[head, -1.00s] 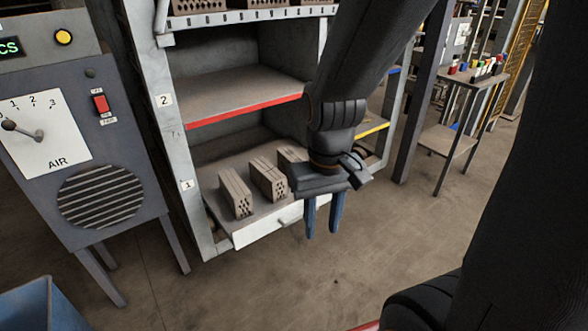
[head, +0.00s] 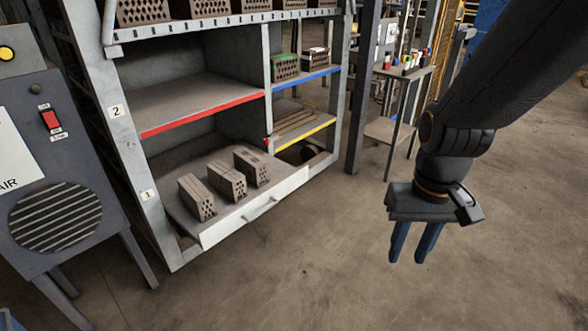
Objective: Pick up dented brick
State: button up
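Three grey-brown hollow bricks stand in a row on the pulled-out bottom drawer (head: 268,206) of the shelf unit: a left brick (head: 197,198), a middle brick (head: 227,181) and a right brick (head: 252,167). Holes show in their near ends. I cannot tell which one is dented. My gripper (head: 408,258) hangs over open floor, to the right of the drawer and well apart from the bricks. Its two blue fingers point down with a gap between them, and nothing is held.
More bricks (head: 143,12) stand on the top shelf. A green-topped brick (head: 286,66) and a white-topped brick (head: 315,60) are on the blue-edged shelf. A grey air cabinet (head: 52,185) stands at left, a small table (head: 400,100) at back right. The floor before the drawer is clear.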

aim_at(255, 170)
jog(key=z, duration=0.4)
jog(key=i, duration=1.65)
jog(key=u, duration=1.2)
jog(key=i, duration=0.8)
jog(key=u, duration=0.9)
